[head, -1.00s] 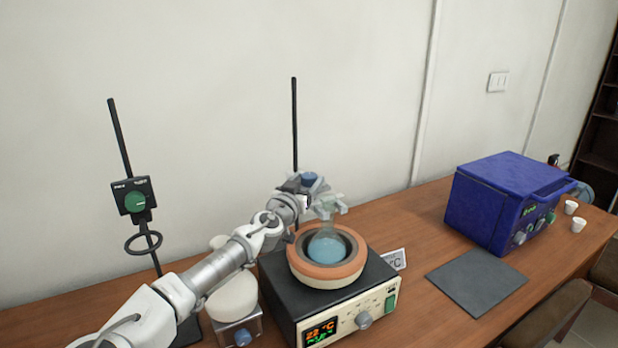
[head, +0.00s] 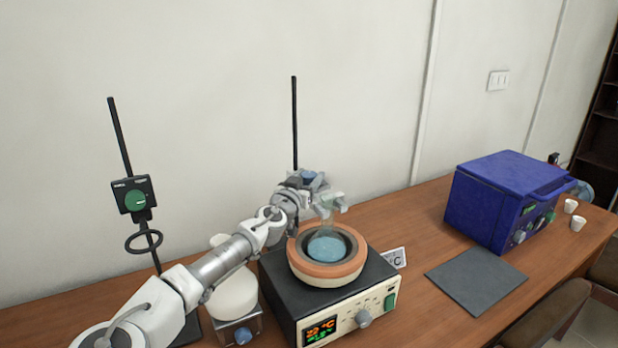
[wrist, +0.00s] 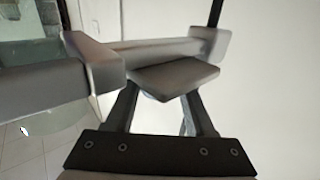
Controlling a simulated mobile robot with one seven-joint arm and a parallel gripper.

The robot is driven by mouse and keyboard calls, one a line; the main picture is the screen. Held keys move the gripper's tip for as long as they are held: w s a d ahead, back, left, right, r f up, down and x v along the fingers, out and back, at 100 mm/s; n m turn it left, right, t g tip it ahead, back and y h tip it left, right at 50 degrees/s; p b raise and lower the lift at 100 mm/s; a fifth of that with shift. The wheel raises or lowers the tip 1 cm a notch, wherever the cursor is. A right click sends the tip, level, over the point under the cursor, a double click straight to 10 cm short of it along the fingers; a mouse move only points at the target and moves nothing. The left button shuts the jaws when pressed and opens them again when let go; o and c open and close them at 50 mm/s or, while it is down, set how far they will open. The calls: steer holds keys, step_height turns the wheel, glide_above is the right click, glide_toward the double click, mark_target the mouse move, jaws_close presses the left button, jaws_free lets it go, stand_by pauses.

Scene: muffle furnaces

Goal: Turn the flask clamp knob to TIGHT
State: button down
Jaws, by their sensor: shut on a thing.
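My gripper (head: 318,194) is at the middle stand, just above the flask. It is shut at the flask clamp, and its grey parts cover most of the clamp. A blue round part (head: 308,176), apparently the flask clamp knob, shows at the gripper. The knob's mark and labels cannot be read. The flask with blue liquid (head: 325,249) sits in an orange-rimmed heating mantle (head: 303,266); its neck is largely hidden. In the wrist view, grey gripper parts (wrist: 175,78) fill the middle, and what they grip is hidden.
A thin black stand rod (head: 294,125) rises behind the gripper. At left, another stand carries a green knob (head: 135,202) and a ring (head: 144,242). A blue furnace (head: 490,200) stands at right. A dark mat (head: 476,281) lies bare on the table.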

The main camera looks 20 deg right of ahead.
steer(key=shift+f+h+b, duration=0.2)
steer(key=shift+h+b, duration=0.1)
steer(key=shift+b, duration=0.45)
steer(key=shift+f+m+g+h+b, duration=0.1)
steer(key=shift+m+g+h+b, duration=0.55)
steer(key=shift+b, duration=0.35)
steer(key=m+g+h+b, duration=0.2)
steer(key=shift+w+g+b, duration=0.1)
steer(key=shift+g+b, duration=0.15)
steer(key=shift+b, duration=0.15)
steer(key=m+g+h, duration=0.1)
steer(key=g, duration=0.1)
steer(key=m+g+h, duration=0.1)
steer(key=m, duration=0.1)
steer(key=shift+r+g+b, duration=0.3)
steer(key=shift+r+g, duration=0.05)
steer(key=shift+g, duration=0.05)
steer(key=shift+r+m+g+h+p, duration=0.1)
steer(key=shift+m+g+h+p, duration=0.3)
steer(key=shift+m+g, duration=0.6)
steer(key=shift+g+p, duration=0.35)
steer(key=shift+g, duration=0.45)
steer(key=shift+m+g+h+p, duration=0.25)
steer(key=shift+m+g+p, duration=0.05)
steer(key=shift+m+g, duration=0.4)
steer(key=c, duration=0.5)
jaws_free()
